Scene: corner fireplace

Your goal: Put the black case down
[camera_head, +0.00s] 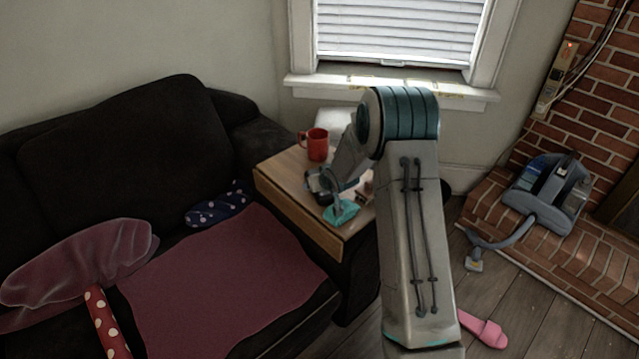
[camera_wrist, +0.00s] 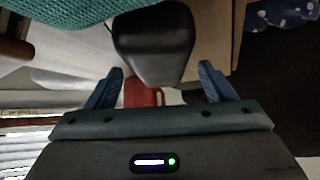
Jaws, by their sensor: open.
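The black case (camera_wrist: 155,42) is a smooth, rounded dark object just ahead of my gripper (camera_wrist: 161,69) in the wrist view. My gripper's blue fingers are spread wide, one on each side of the case's near end, with visible gaps. In the head view my gripper (camera_head: 330,184) is low over the wooden side table (camera_head: 285,172). There the case is largely hidden by my wrist and hard to make out. The wrist view does not clearly show its contact with the table.
A red mug (camera_head: 318,145) stands on the table behind my gripper. A teal item (camera_head: 342,212) is near the table's front edge. A black sofa (camera_head: 130,130) is left. A window sill (camera_head: 450,94) is behind. A vacuum cleaner (camera_head: 550,190) rests on the brick hearth.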

